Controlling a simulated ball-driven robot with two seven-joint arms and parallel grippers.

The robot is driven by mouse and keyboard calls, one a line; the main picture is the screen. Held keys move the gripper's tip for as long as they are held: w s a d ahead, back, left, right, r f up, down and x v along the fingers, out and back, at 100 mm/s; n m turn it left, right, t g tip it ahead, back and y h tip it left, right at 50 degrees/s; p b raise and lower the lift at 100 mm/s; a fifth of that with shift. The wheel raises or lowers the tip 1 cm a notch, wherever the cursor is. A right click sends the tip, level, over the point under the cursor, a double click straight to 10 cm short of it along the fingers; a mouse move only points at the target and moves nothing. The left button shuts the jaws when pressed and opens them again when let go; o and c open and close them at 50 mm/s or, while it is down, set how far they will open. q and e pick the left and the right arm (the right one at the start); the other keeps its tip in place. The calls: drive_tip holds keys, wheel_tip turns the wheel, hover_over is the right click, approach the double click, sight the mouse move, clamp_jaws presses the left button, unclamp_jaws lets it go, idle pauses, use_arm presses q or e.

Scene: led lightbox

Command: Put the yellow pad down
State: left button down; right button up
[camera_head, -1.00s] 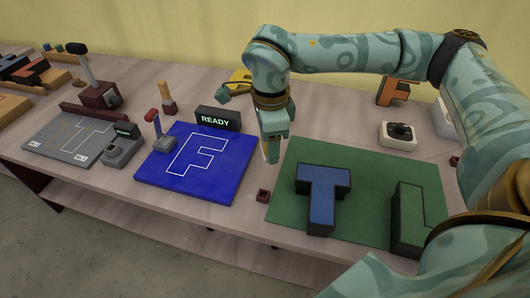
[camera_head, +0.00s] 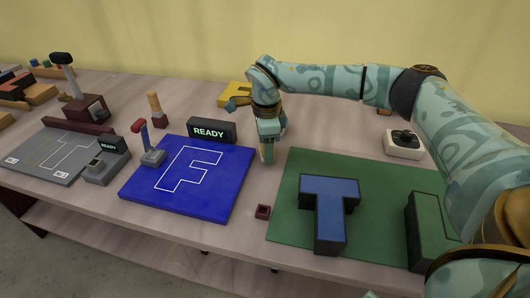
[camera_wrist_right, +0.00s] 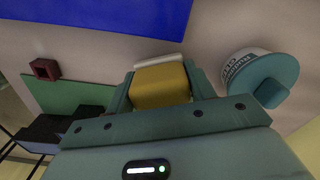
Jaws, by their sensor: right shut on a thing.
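My right gripper (camera_head: 267,150) is shut on the yellow pad (camera_wrist_right: 162,86), which shows between the two fingers in the right wrist view. A pale strip (camera_wrist_right: 158,62) shows along the pad's far edge. In the head view the pad is mostly hidden by the fingers. The gripper points down over the bare strip of table between the blue board (camera_head: 150,197) and the green mat (camera_head: 287,222). I cannot tell whether the pad touches the table. My left gripper is not in view.
A black READY display (camera_head: 211,131) stands behind the blue board. A blue T block (camera_head: 330,200) and a green block (camera_head: 428,225) stand on the mat. A white box with a black knob (camera_head: 404,143) stands farther back.

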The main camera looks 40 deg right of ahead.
wheel_tip(320, 180, down, 2)
drive_tip(key=shift+f, duration=0.1)
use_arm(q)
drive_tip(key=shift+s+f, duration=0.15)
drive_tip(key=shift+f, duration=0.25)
use_arm(e)
drive_tip(key=shift+r, duration=0.2)
drive_tip(key=o, duration=1)
drive_tip(key=shift+f, duration=0.1)
drive_tip(key=shift+c, duration=0.2)
wheel_tip(320, 180, up, 12)
drive_tip(key=p, duration=0.4)
drive_tip(key=shift+r, duration=0.2)
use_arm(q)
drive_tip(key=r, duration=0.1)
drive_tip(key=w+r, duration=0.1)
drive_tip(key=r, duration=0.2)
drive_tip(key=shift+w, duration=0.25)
